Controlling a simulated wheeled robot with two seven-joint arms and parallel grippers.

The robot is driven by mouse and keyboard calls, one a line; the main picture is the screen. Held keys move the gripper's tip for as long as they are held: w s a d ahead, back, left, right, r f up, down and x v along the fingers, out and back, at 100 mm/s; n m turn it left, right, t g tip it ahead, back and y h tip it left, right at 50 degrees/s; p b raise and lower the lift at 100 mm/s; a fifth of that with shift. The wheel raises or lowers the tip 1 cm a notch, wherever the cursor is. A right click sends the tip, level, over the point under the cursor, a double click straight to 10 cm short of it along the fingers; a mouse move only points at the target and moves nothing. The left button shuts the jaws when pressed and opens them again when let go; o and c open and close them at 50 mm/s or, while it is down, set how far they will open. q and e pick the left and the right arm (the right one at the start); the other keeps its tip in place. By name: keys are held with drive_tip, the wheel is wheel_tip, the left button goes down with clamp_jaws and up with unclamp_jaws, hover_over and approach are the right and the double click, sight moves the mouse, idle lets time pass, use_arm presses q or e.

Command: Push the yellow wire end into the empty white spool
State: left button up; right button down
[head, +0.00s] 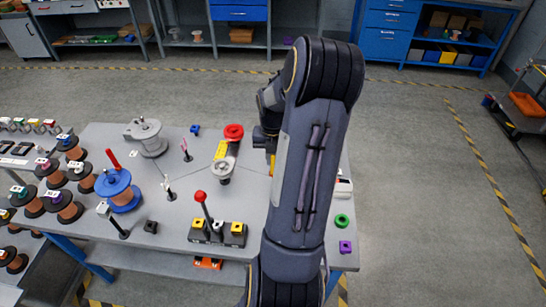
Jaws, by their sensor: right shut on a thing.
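My right gripper (268,143) is at the right part of the table, mostly hidden behind my own arm. It is shut on the yellow wire end (272,164), a small yellow piece showing just below the jaws. A thin dark wire runs from it leftward past the pulleys. A pale grey-white spool (149,137) with no visible winding stands at the table's back left. I cannot tell whether another white spool is hidden behind my arm. My left gripper is not in view.
The table (165,240) carries a blue spool (119,190), a yellow tension arm (221,150) with a red knob (233,131), a red-knobbed lever (200,197) and a green ring (342,220). Full copper spools (67,209) stand at left. The floor behind is clear.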

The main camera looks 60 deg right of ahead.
drive_tip(key=s, duration=0.1)
drive_tip(key=s+a, duration=0.1)
drive_tip(key=s, duration=0.2)
drive_tip(key=shift+s+a, duration=0.3)
drive_tip(key=shift+s, duration=0.1)
drive_tip(key=shift+f, duration=0.15)
drive_tip(key=shift+w+f+b, duration=0.15)
drive_tip(key=shift+f+b, duration=0.25)
drive_tip(key=shift+f, duration=0.15)
drive_tip(key=shift+f+b, duration=0.65)
drive_tip(key=shift+f, duration=0.35)
idle(1.4)
idle(0.4)
drive_tip(key=c, duration=1.3)
unclamp_jaws()
drive_tip(key=shift+c, duration=0.2)
drive_tip(key=shift+o, duration=0.3)
